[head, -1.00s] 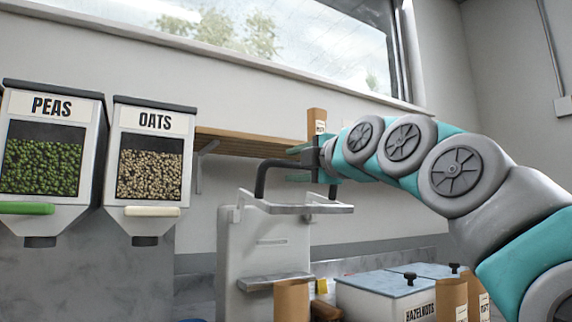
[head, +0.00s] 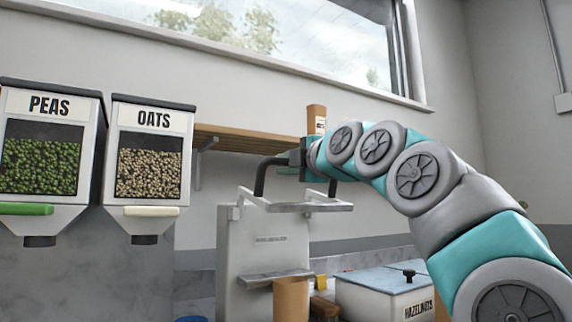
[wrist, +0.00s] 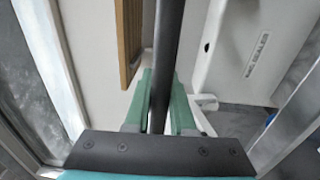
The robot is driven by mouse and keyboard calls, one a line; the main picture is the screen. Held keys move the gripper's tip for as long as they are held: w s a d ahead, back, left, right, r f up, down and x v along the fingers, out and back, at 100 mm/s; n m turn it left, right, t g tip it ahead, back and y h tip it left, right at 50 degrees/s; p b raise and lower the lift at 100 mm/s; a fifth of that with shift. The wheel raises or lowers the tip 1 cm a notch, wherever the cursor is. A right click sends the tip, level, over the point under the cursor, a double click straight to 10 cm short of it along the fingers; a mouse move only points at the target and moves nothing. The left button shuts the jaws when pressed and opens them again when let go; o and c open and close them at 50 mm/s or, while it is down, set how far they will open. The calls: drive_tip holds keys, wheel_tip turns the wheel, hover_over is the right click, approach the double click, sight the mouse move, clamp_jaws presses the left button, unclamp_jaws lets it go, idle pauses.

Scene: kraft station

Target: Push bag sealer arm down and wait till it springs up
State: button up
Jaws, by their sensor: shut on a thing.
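The bag sealer (head: 262,240) is a pale grey upright machine in the middle of the head view, with a small ledge low on its front. Its arm (head: 260,180) is a dark bar bent into a handle, standing raised above the light metal frame at the sealer's top. My gripper (head: 300,158) reaches in from the right at the top of this bar. In the wrist view the green fingers (wrist: 160,112) are shut around the dark bar (wrist: 169,45), one on each side. The sealer body with its lettering (wrist: 258,55) shows at the right.
Peas (head: 48,160) and oats (head: 149,165) dispensers hang at the left. A wooden shelf (head: 240,142) is on the wall behind my gripper. A paper bag (head: 290,299) stands in front of the sealer, and a hazelnuts bin (head: 385,295) is to its right.

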clamp_jaws()
idle(0.4)
drive_tip(key=shift+f+b, duration=0.2)
drive_tip(key=shift+b, duration=0.1)
idle(0.3)
drive_tip(key=s+d+f+t+y+b, duration=0.1)
drive_tip(key=f+t+b, duration=0.1)
drive_tip(key=f+b, duration=0.5)
drive_tip(key=s+d+f+t+y+b, duration=0.1)
drive_tip(key=s+f+t+y+b, duration=0.1)
drive_tip(key=f+b, duration=0.5)
drive_tip(key=shift+s+d+f+t+b, duration=0.25)
drive_tip(key=shift+t+b, duration=0.35)
drive_tip(key=shift+b, duration=1.05)
